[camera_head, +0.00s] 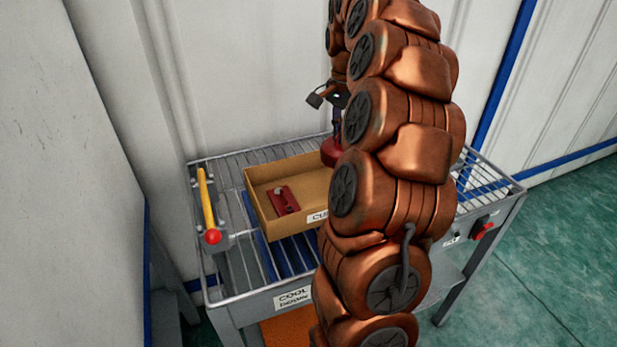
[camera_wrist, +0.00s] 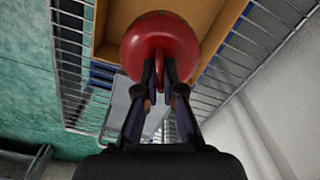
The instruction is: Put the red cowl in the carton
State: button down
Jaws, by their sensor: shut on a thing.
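The red cowl (camera_head: 331,153) is a rounded, glossy red dome, and it fills the upper middle of the wrist view (camera_wrist: 160,45). My gripper (camera_wrist: 161,80) is shut on it, with both fingers closed at its near edge. In the head view my gripper (camera_head: 336,124) is partly hidden behind my arm, with the cowl below it. The open cardboard carton (camera_head: 262,226) stands on the wire rack. The cowl appears over the carton's back right part; its height above the floor of the carton is unclear. The carton's rim also shows in the wrist view (camera_wrist: 104,28).
A dark red part with a grey knob (camera_head: 284,200) lies inside the carton. A yellow lever with a red ball (camera_head: 208,205) stands at the rack's left. A red knob (camera_head: 483,230) sits at the right front. My arm hides the rack's middle.

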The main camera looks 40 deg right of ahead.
jog(key=shift+f+p, duration=0.95)
jog(key=shift+f, duration=3.9)
jog(key=shift+f, duration=0.1)
jog(key=shift+f, duration=0.1)
jog(key=c, duration=1.3)
grip_release()
notch_tip(320, 180, up, 12)
jog(key=shift+r+b, duration=0.2)
jog(key=shift+b, duration=0.75)
